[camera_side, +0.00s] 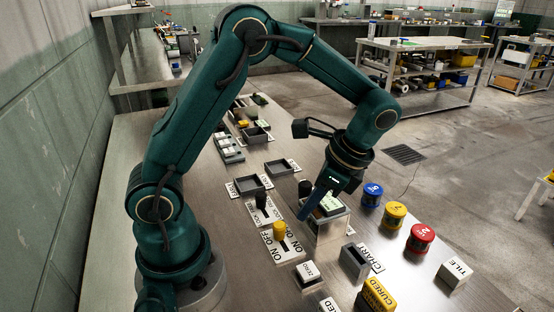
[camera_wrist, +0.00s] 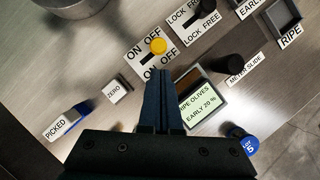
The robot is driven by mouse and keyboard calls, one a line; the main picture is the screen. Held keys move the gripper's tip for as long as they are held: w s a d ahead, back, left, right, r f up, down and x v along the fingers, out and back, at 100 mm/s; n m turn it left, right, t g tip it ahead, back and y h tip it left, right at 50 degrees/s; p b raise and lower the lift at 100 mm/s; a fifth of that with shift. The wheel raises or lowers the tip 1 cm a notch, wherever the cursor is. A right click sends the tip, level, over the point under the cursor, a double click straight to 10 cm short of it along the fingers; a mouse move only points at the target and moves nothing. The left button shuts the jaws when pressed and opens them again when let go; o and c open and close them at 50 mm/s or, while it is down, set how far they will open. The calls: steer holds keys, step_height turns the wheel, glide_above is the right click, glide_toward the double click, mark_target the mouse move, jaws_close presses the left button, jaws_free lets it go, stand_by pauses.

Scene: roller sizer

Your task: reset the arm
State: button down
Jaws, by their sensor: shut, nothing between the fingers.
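My gripper (camera_side: 304,214) is shut and empty, pointing down beside the box with a small screen (camera_side: 330,206). In the wrist view its closed fingers (camera_wrist: 160,76) lie between the yellow knob (camera_wrist: 158,46) on the ON/OFF plate and that screen (camera_wrist: 202,100), which reads "RIPE OLIVES EARLY 20 %". In the side view the yellow knob (camera_side: 279,229) stands left of my fingertips. I cannot tell whether the fingers touch the box.
A black knob (camera_side: 261,200) stands on the LOCK/FREE plate. A ZERO block (camera_side: 308,272), an open grey box (camera_side: 354,262), and blue (camera_side: 372,194), yellow (camera_side: 394,214) and red (camera_side: 420,238) cylinders stand around. Dark trays (camera_side: 250,186) lie further back. The table's left side is bare.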

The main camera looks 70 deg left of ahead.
steer(key=shift+r, duration=0.15)
steer(key=s+d+r+n+t+h, duration=0.3)
steer(key=s+r+n+t, duration=0.4)
steer(key=r+n+t, duration=0.1)
steer(key=shift+s+d+r+n+t, duration=0.2)
steer(key=shift+s+d+n+t, duration=0.1)
steer(key=shift+n+t, duration=0.2)
